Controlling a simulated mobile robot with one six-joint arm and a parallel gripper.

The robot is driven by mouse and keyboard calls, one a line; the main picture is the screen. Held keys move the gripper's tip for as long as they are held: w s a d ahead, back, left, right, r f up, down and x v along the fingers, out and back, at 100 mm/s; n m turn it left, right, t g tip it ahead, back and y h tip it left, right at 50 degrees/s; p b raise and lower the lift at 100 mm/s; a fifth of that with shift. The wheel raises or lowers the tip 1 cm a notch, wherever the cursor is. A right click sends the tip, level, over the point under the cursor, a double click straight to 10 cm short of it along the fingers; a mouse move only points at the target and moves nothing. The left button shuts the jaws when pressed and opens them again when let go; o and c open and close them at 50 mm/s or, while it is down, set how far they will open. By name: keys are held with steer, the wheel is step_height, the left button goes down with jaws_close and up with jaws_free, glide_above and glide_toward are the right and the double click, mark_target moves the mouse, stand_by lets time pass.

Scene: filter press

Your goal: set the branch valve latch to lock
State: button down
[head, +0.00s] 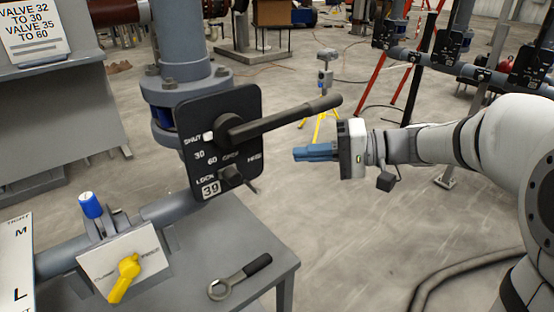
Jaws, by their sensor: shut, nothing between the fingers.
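The valve's black plate (190,120) carries the labels SHUT, 30, 60, OPEN, FREE and LOCK and a tag reading 39. Its long black handle (290,118) extends right from a round hub, and a white mark sits beside SHUT. The small dark latch knob (231,175) is low on the plate, between LOCK at its left and FREE at its upper right. A short lever shows at its lower right; I cannot tell which label it is set to. My gripper (296,154), with blue fingers, is shut and empty, right of the plate, below the handle and touching nothing.
A yellow handle (125,276) on a white plate and a blue knob (90,205) are at lower left. A ring wrench (240,278) lies on the grey table (262,248). A vertical pipe (180,40) rises behind the plate. Open floor lies right of the table.

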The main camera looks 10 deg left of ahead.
steer(key=shift+w+d+r, duration=0.1)
steer(key=shift+d+r, duration=0.05)
steer(key=shift+d, duration=0.6)
steer(key=shift+w+d+r, duration=0.1)
steer(key=shift+d, duration=0.6)
steer(key=shift+s, duration=0.15)
steer(key=s+d+f+m+h+p, duration=0.25)
steer(key=s+d+f+h, duration=0.35)
steer(key=s+f+h, duration=0.35)
steer(key=s+d+f+t+h+p, duration=0.1)
steer(key=s+d+t+h+p, duration=0.1)
steer(key=d+h, duration=0.4)
steer(key=s+d+t, duration=0.1)
steer(key=s+d, duration=0.1)
steer(key=d, duration=0.2)
steer(key=shift+d+f, duration=0.2)
steer(key=shift+f, duration=0.2)
